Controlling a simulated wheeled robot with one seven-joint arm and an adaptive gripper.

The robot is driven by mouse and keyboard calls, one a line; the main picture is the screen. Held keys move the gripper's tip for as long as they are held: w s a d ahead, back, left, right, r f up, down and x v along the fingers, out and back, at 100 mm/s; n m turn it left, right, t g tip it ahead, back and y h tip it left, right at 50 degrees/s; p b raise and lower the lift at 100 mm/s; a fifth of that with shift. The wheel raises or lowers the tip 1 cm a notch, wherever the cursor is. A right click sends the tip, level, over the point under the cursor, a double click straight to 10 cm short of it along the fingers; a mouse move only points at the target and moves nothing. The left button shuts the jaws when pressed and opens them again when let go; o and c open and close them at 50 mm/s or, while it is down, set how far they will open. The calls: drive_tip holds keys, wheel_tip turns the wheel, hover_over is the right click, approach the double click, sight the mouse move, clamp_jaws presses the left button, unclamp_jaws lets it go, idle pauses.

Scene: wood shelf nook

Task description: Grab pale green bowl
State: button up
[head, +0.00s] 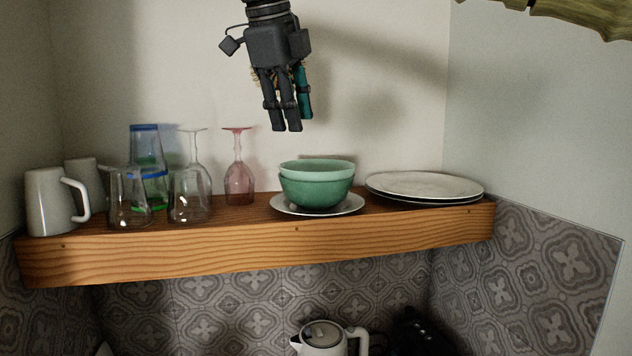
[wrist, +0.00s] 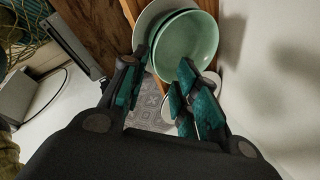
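The pale green bowl (head: 317,168) sits nested on top of a darker green bowl (head: 316,191), and the stack rests on a white plate (head: 343,209) on the wooden shelf. In the wrist view the pale green bowl (wrist: 188,45) shows its round inside, beyond my fingertips. My gripper (head: 286,128) hangs above the shelf, a little left of the bowls and clear of them, fingers pointing down. In the wrist view my gripper (wrist: 163,64) has its teal-padded fingers spread apart with nothing between them.
A wine glass with a pink tint (head: 239,170) stands left of the bowls, with clear glasses (head: 189,195) and white mugs (head: 50,203) farther left. Stacked plates (head: 424,186) lie to the right. A white kettle (head: 322,340) stands below the shelf (head: 260,245). Air above the bowls is free.

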drive_tip(key=p, duration=0.4)
approach(302, 180)
drive_tip(key=shift+a+x, duration=0.25)
drive_tip(key=shift+x, duration=1.1)
drive_tip(key=x, duration=0.2)
drive_tip(key=p+x, duration=0.1)
drive_tip(key=shift+w+d+f, duration=0.25)
drive_tip(key=shift+w+d, duration=0.1)
drive_tip(key=shift+d, duration=0.05)
drive_tip(key=shift+s, duration=0.2)
drive_tip(key=shift+w, duration=0.15)
clamp_jaws()
